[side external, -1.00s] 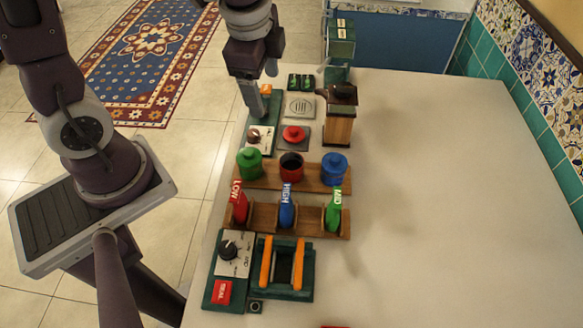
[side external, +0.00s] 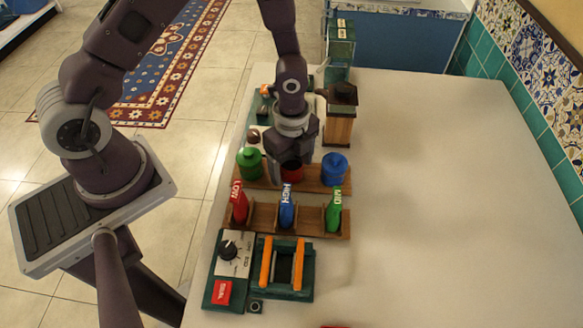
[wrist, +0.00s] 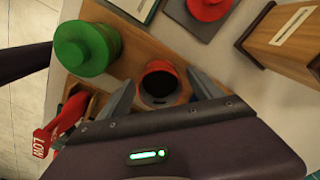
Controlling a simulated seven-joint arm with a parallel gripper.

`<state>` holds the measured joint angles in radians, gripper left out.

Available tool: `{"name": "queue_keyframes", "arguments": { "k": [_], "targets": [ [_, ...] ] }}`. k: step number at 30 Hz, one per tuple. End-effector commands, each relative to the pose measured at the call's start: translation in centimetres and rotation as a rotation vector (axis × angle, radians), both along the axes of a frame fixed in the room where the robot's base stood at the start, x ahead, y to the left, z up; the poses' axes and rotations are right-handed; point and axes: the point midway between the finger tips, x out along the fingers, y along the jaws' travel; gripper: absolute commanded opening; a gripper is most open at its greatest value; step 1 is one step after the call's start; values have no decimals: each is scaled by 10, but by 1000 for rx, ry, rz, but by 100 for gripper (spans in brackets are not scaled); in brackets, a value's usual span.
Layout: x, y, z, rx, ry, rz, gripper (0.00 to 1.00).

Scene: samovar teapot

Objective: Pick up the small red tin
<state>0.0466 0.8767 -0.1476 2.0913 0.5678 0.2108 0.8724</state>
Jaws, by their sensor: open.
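The small red tin (wrist: 158,84) stands open, with a dark inside, between the two fingers of my gripper (wrist: 162,80) in the wrist view. In the side view, the red tin (side external: 291,171) sits in the middle of a wooden rack (side external: 266,182), partly hidden by my gripper (side external: 290,158) above it. My gripper is open and points down, with a finger on either side of the tin. Whether the fingers touch it I cannot tell.
A green tin (side external: 249,163) and a blue tin (side external: 334,166) flank the red one closely. A wooden box (side external: 338,130) is behind right. The table's right side is clear.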

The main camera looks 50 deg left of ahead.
Motion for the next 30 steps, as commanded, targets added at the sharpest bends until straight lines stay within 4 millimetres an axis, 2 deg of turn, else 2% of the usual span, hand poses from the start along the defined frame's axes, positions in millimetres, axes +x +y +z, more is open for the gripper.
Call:
{"name": "queue_keyframes", "arguments": {
  "k": [1, 11, 17, 20, 27, 30],
  "targets": [
    [0, 0, 0, 0, 0, 0, 75],
    [0, 0, 1, 0, 0, 1, 10],
    [0, 0, 1, 0, 0, 1, 8],
    [1, 0, 11, 0, -2, 2, 8],
    [2, 1, 71, -1, -6, 4, 8],
    [1, 1, 90, 0, -5, 4, 8]
  ]
}}
